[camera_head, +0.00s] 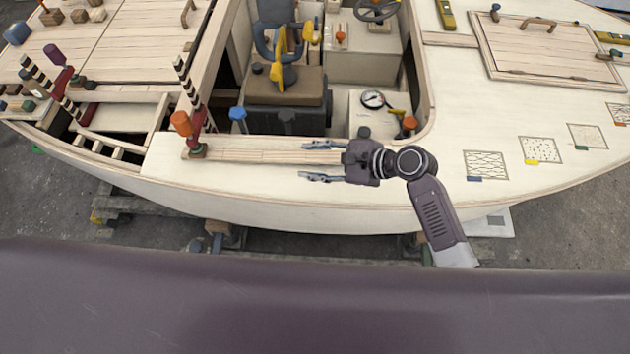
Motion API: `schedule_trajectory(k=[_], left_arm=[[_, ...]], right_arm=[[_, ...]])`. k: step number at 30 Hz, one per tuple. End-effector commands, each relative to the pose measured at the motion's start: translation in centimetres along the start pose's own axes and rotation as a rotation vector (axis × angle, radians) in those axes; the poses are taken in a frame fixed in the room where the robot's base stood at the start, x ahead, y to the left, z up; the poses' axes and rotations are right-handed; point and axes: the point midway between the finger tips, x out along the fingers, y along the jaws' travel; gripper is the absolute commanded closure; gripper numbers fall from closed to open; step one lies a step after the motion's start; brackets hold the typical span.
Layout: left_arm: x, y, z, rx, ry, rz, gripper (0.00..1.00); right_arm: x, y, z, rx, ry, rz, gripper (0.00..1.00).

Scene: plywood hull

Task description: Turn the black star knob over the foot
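My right gripper (321,161) is over the pale side deck (255,180) of the hull, with its fingers pointing left. Its two fingers are spread apart and nothing shows between them. A dark knob-like piece (287,118) shows beyond and to the left of the fingers, at the cockpit edge, against a dark box. It is too small and dark to tell if it is the black star knob, and I cannot make out a foot under it. My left gripper is not in view.
A blue-topped knob (238,115) and an orange-topped knob (409,124) stand along the cockpit edge. A striped post with an orange piece (181,123) rises left of the gripper. A round gauge (373,99) sits in the cockpit. The near side deck is mostly clear.

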Motion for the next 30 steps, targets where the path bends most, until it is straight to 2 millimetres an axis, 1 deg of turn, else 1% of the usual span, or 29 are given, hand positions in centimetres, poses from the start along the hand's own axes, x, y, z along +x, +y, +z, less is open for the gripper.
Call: schedule_trajectory(k=[3,8,12,19,22,24,26,30], left_arm=[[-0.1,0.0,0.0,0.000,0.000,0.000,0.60],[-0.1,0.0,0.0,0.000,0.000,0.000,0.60],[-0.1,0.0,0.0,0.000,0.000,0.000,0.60],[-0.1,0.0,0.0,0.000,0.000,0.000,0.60],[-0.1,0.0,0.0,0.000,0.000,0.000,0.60],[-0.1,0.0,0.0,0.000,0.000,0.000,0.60],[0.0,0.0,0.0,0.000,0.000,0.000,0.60],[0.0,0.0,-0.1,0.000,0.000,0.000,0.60]], right_arm=[[-0.5,1.2,-0.2,-0.087,0.026,0.015,0.60],[-0.9,2.1,-0.6,-0.170,0.051,0.029,0.60],[-1.1,2.4,-0.7,-0.199,0.060,0.035,0.60],[-1.1,2.4,-0.7,-0.201,0.061,0.035,0.60],[-1.2,2.6,-0.8,-0.213,0.065,0.038,0.71],[-1.5,3.3,-1.0,-0.259,0.081,0.048,0.79],[-2.0,4.2,-1.4,-0.333,0.106,0.064,0.85],[-3.8,6.9,-2.8,-0.560,0.185,0.125,1.00]])
